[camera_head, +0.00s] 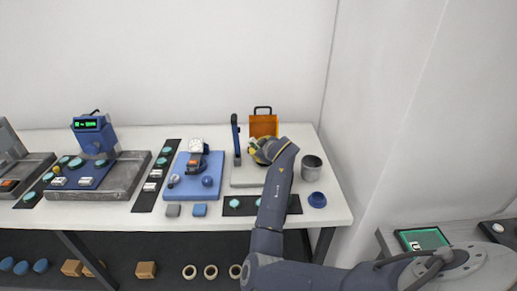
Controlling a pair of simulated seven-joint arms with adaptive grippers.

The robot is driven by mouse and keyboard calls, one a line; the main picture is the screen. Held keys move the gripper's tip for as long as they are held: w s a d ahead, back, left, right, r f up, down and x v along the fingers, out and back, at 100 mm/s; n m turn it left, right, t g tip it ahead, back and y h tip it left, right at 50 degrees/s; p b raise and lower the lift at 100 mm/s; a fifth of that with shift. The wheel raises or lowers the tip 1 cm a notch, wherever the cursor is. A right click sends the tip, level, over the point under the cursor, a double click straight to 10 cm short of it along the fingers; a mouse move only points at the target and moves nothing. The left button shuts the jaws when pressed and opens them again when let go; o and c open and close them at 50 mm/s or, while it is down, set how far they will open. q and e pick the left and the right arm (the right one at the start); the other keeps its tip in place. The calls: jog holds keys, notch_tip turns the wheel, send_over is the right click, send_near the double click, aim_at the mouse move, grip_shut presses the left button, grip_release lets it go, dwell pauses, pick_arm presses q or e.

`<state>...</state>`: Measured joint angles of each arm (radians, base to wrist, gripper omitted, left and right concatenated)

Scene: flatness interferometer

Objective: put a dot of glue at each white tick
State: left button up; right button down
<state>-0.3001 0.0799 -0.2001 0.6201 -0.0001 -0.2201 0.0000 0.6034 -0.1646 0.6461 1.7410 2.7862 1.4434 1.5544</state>
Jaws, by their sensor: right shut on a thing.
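My right gripper (259,149) is over the pale plate (248,177) at the right of the bench, close in front of an orange panel with a dark handle (263,124). Its fingers are small and partly covered by my own wrist. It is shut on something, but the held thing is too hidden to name. Yellow shows at the gripper. A dark blue upright post (236,139) stands on the plate, just left of the gripper. I cannot make out any white ticks, glue dots or glue dispenser. My left gripper is out of view.
A metal cup (311,168) and a blue ring (317,200) stand right of my arm. A dark strip (238,205) lies in front of the plate. A blue base (193,188) with an instrument is left, then another dark strip (145,196) and a grey slab (120,178).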

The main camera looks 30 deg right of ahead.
aim_at(255, 139)
jog(key=shift+r, duration=0.15)
jog(key=shift+r, duration=1.6)
jog(key=shift+w+f+n+y, duration=0.2)
jog(key=shift+f+n+y, duration=0.1)
jog(key=shift+y, duration=0.3)
jog(key=y, duration=0.1)
jog(key=n+y, duration=0.1)
jog(key=shift+w+a+r+y, duration=0.1)
jog(key=shift+w+y, duration=0.1)
jog(key=shift+y, duration=0.1)
jog(key=shift+a+r+n+y, duration=0.3)
jog(key=shift+r+n+y, duration=0.35)
jog(key=shift+y, duration=0.45)
jog(key=shift+s+a+r+n+g+y, duration=0.1)
jog(key=shift+a+r+n+g+y, duration=0.1)
jog(key=shift+r+n+g+y, duration=0.25)
jog(key=shift+a+r+n+g+y, duration=0.15)
jog(key=shift+r+n+y, duration=0.05)
jog(key=shift+r+y, duration=0.4)
jog(key=shift+f, duration=0.2)
jog(key=shift+f, duration=2.1)
